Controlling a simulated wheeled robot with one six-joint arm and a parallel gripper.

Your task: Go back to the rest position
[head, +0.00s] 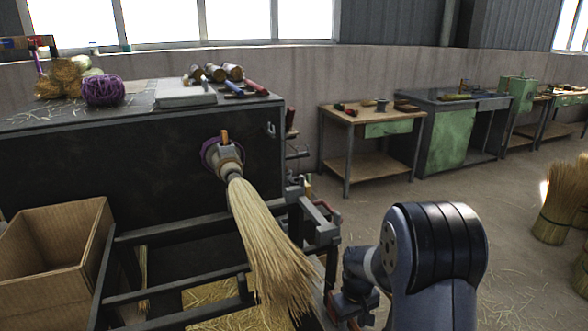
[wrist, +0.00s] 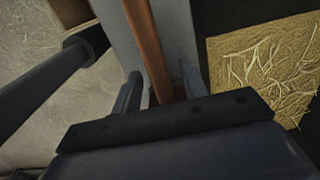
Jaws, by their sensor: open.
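My gripper (wrist: 160,88) is open, with its two grey fingers apart in the wrist view. A brown wooden rod (wrist: 147,45) runs down between the fingers there; I cannot tell how far it lies beyond them. In the head view a straw broom head (head: 262,240) hangs slanting down from the winding machine's round chuck (head: 226,160), which has a purple ring. My arm (head: 435,255) stands at the lower right of the head view, right of the bristles. The fingertips are not clear in that view.
A dark metal frame (head: 180,233) stands below the chuck, and a wooden box (head: 55,250) is at the left. Purple twine (head: 103,90) and tools lie on the machine's top. Workbenches (head: 372,118) line the back wall; straw bundles (head: 563,200) stand at the right. Floor between is mostly open.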

